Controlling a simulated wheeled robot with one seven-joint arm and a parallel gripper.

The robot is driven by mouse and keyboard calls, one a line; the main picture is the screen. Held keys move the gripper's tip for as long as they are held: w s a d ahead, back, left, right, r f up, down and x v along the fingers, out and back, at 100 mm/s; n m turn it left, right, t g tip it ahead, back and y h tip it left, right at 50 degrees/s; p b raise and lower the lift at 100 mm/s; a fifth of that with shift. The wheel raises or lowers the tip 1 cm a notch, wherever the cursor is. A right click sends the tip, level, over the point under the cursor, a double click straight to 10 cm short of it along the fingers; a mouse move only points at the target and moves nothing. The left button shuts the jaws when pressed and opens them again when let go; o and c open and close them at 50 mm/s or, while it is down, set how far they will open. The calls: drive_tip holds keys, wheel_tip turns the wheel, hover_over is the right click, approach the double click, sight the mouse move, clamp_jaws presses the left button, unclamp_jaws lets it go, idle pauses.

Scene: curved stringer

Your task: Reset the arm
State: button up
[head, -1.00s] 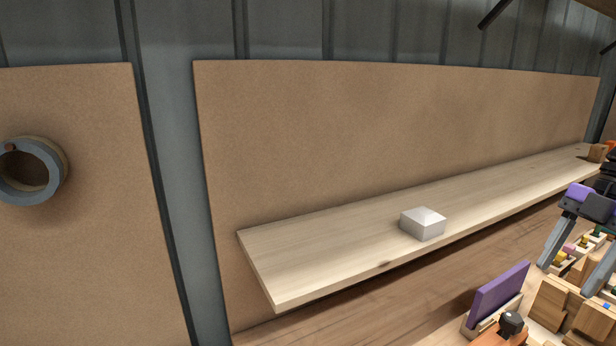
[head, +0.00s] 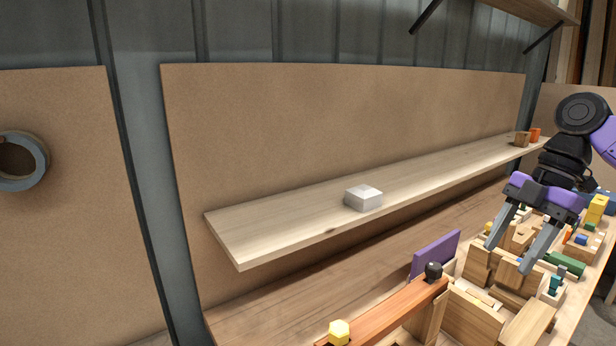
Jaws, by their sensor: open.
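My gripper (head: 508,256) is at the right of the head view, at the end of my black and purple arm. Its two grey fingers point down and stand apart, with nothing seen between them. The fingertips appear over or in front of wooden blocks and holders on the workbench; the exact gap to them cannot be told.
A pale wooden shelf (head: 290,216) runs along the back panel, with a white block (head: 363,198) on it and an orange cup (head: 534,134) at its far end. A purple plate (head: 435,254) and an orange-brown beam (head: 392,312) are on the bench. A round ring (head: 38,162) hangs at left.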

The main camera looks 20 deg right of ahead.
drive_tip(key=w+a+m+t, duration=0.25)
drive_tip(key=w+t, duration=0.25)
drive_tip(key=w, duration=0.3)
drive_tip(key=w+a+m+t, duration=0.2)
drive_tip(key=w+m+t, duration=0.2)
drive_tip(key=w, duration=0.4)
drive_tip(key=w+a+m+t, duration=0.2)
drive_tip(key=a+m+t, duration=0.65)
drive_tip(key=a, duration=0.35)
drive_tip(key=s+a+f+m+g+h, duration=0.1)
drive_tip(key=s+a+f, duration=0.2)
drive_tip(key=s, duration=1.4)
drive_tip(key=s+a+f+m+h, duration=0.1)
drive_tip(key=s+a+f, duration=0.3)
drive_tip(key=s+f, duration=0.8)
drive_tip(key=s+a+f+m+g+h, duration=0.1)
drive_tip(key=s+a+f, duration=0.3)
drive_tip(key=s, duration=1.9)
wheel_tip(320, 180, down, 3)
drive_tip(key=shift+s+f+m+g+h+b, duration=0.2)
drive_tip(key=shift+m+g+h+b, duration=0.15)
drive_tip(key=shift+h, duration=0.35)
